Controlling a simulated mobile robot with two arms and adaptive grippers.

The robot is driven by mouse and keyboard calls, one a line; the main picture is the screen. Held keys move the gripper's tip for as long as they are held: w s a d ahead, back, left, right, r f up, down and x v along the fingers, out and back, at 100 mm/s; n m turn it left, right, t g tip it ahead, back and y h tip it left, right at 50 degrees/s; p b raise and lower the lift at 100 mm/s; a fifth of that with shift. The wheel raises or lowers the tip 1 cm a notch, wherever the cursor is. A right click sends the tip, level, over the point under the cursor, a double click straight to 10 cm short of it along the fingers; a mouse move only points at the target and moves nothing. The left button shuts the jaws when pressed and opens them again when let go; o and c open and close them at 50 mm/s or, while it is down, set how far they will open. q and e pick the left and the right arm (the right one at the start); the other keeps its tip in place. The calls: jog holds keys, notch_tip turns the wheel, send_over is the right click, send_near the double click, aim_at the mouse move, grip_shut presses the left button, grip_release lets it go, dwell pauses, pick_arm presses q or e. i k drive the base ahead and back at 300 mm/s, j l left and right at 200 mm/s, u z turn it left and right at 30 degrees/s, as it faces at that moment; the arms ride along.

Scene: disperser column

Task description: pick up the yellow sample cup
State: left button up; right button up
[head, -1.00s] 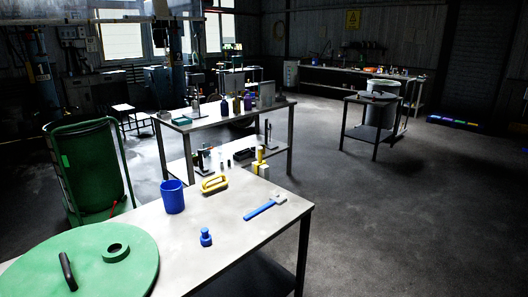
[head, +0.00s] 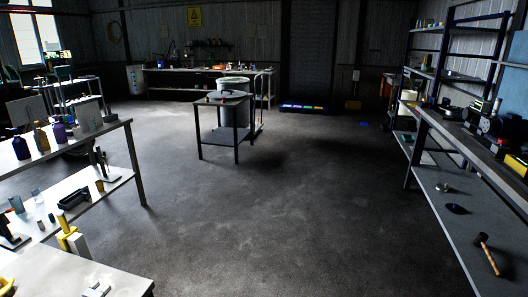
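I cannot make out a yellow sample cup for certain in the head view. A tall yellow object (head: 66,228) stands beside a white block (head: 79,244) at the lower left, just behind the near table's corner; its shape is too small to tell. A yellow item (head: 517,166) sits on the right workbench at the picture's edge, partly cut off. Neither of my grippers is in view.
The near table (head: 112,276) fills the lower-left corner. A two-level bench (head: 105,137) with bottles stands at left, and a small table (head: 222,101) with a grey bin (head: 240,84) behind it stands farther back. A workbench (head: 450,127) lines the right. The middle floor is clear.

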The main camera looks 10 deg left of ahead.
aim_at(99, 184)
jog(key=i+l, duration=0.1)
jog(key=i, duration=0.6)
jog(key=i+l, duration=0.1)
jog(key=i, duration=0.6)
jog(key=i+l, duration=0.1)
jog(key=i, duration=0.65)
jog(key=i+j+u, duration=0.2)
jog(key=i+u, duration=0.25)
jog(key=i+j+u, duration=0.1)
jog(key=i+u, duration=0.2)
jog(key=u, duration=0.2)
jog(key=i+l+u, duration=0.1)
jog(key=i+u, duration=0.35)
jog(key=i+l+u, duration=0.15)
jog(key=i+u, duration=0.15)
jog(key=u, duration=0.2)
jog(key=i+u, duration=0.45)
jog(key=i, duration=0.7)
